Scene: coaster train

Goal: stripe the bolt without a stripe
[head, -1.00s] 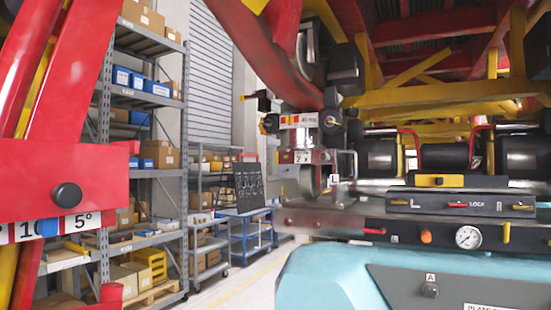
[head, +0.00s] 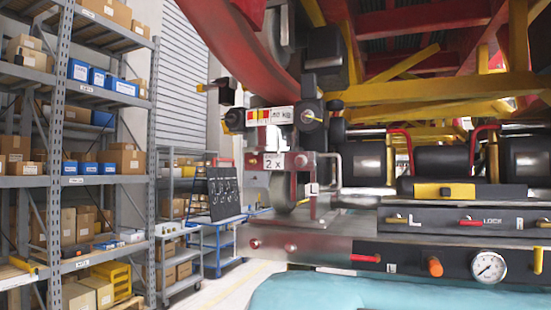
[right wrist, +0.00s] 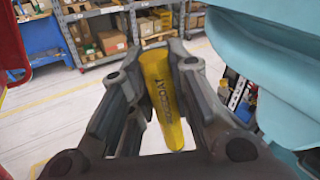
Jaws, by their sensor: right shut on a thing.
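In the right wrist view my right gripper (right wrist: 157,52) is shut on a yellow paint marker (right wrist: 166,100), a thick yellow cylinder with dark lettering lying lengthwise between the fingers. In the head view two round bolt heads, one (head: 255,243) at the left and one (head: 290,247) beside it, sit on the steel plate (head: 330,241) below the wheel assembly. They are too small to tell whether either bears a stripe. A dark round fastener (head: 308,116) sits higher up by the label. Neither gripper shows in the head view.
A small wheel (head: 282,190) and the "2 x" tag (head: 299,161) are above the plate. A pressure gauge (head: 489,266) and a lever panel (head: 455,219) are at the right. Shelves (head: 70,181) and a blue cart (head: 220,236) stand behind at the left.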

